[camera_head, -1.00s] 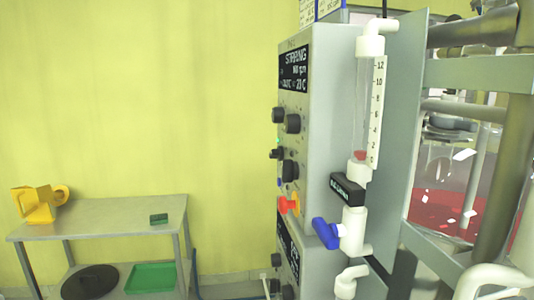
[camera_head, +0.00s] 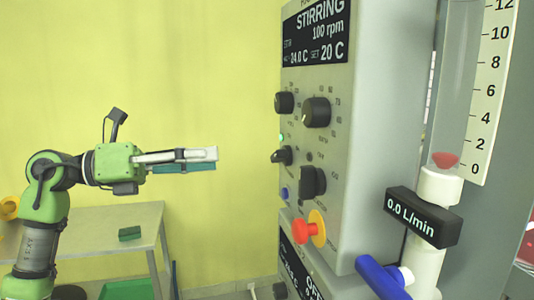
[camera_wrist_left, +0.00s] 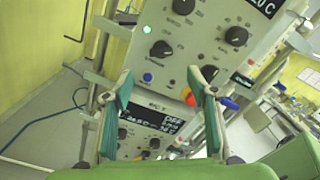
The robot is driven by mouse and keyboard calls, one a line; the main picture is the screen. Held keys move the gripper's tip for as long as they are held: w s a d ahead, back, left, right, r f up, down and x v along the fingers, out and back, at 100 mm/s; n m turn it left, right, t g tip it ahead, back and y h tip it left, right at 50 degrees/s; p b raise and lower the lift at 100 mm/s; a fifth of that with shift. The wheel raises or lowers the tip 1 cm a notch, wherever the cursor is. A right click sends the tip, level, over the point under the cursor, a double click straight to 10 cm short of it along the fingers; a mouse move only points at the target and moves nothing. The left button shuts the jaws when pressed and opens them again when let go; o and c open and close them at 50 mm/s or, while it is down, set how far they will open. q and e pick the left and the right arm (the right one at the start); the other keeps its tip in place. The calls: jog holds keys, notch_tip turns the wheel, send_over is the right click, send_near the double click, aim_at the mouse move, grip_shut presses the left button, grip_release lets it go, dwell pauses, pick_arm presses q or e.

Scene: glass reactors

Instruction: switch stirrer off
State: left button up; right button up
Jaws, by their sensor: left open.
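The stirrer control panel (camera_head: 340,90) stands right of centre in the head view. Its display (camera_head: 318,38) reads STIRRING, 100 rpm, 24.0 C and set 20 C. Below are black knobs: upper left (camera_head: 284,102), upper right (camera_head: 316,112), lower left (camera_head: 281,155) and lower right (camera_head: 312,182). A green light (camera_head: 281,137) is lit. My left gripper (camera_head: 215,160) points right, left of the panel and apart from it in the picture. In the left wrist view its open, empty fingers (camera_wrist_left: 159,76) face the panel's lower part. My right gripper is not in view.
A red button on a yellow collar (camera_head: 307,229) sticks out below the knobs. A blue valve handle (camera_head: 382,277) and a flow meter reading 0.0 L/min (camera_head: 423,217) are at right. A second panel (camera_head: 300,265) lies below. A grey table (camera_head: 90,230) is behind my left arm.

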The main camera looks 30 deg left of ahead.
aim_at(273, 155)
pick_arm(q)
jog(key=p+x, duration=0.5)
jog(key=x, duration=0.7)
jog(key=shift+s+d+r, duration=0.15)
jog(key=shift+w+d, duration=0.2)
jog(key=shift+w, duration=0.15)
jog(key=shift+f, duration=0.2)
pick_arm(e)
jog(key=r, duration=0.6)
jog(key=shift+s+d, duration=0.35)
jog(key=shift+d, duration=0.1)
pick_arm(q)
jog(key=c, duration=1.1)
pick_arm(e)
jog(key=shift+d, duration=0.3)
